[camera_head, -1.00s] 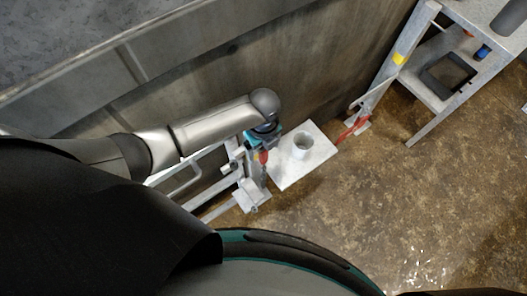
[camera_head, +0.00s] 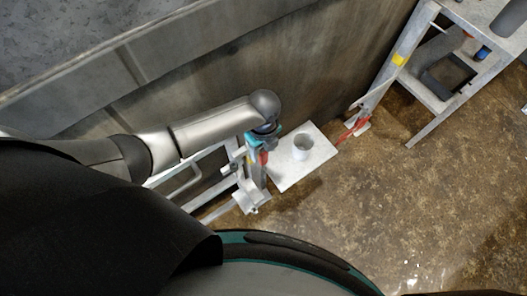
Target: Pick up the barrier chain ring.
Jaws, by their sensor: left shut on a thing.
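My left arm reaches in from the left and bends downward at its wrist. My left gripper (camera_head: 257,153) is small in the head view, beside the top of a grey metal post at the left edge of the white platform. It is shut on a small red piece (camera_head: 264,158), which appears to be the barrier chain ring. The fingers and the arm hide most of it, so its shape is unclear. More red chain (camera_head: 350,129) shows at the foot of the frame on the right. My right gripper is out of view.
A tall metal wall (camera_head: 300,70) runs behind. A metal stand (camera_head: 430,90) with shelves is at the upper right. The brown floor (camera_head: 400,200) is clear.

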